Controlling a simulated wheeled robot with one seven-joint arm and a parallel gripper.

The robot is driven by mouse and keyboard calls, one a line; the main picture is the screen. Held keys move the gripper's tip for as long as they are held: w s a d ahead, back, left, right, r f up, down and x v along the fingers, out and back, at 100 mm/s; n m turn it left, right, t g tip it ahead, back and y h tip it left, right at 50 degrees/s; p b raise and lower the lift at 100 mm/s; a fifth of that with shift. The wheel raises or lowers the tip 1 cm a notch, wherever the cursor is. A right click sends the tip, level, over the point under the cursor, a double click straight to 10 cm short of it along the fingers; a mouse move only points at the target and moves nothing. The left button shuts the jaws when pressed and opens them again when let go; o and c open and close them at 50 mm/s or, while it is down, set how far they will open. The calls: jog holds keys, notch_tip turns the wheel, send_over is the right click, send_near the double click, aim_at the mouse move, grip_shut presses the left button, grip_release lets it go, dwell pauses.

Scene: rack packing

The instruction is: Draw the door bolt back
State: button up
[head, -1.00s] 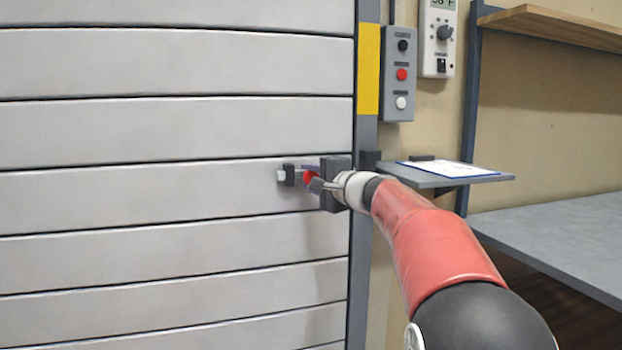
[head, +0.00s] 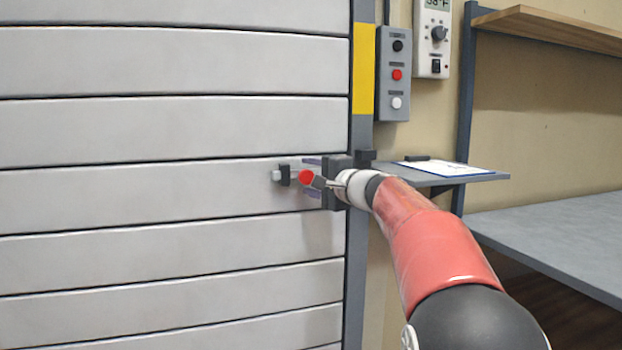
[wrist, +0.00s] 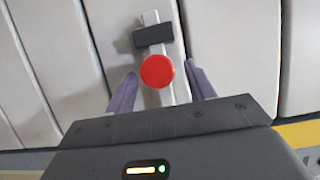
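The door bolt is a light metal bar (wrist: 151,18) with a round red knob (wrist: 158,71), running through a black bracket (wrist: 153,35) on the slatted door (head: 150,130). In the head view the red knob (head: 306,177) is right of the black bracket (head: 284,175). My gripper (wrist: 160,88) is open at the bolt. Its two purple-grey fingers stand on either side of the knob, with gaps showing in the wrist view. The right end of the bolt is hidden behind my gripper.
The door frame post with a yellow panel (head: 364,70) is just right of my gripper. A button box (head: 394,75), a thermostat (head: 432,40) and a small shelf with a paper (head: 446,168) are further right. A grey bench (head: 560,235) stands at lower right.

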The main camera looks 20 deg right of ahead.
jog(key=shift+s, duration=0.1)
jog(key=b+v, duration=0.2)
jog(key=v, duration=0.5)
jog(key=shift+s, duration=0.3)
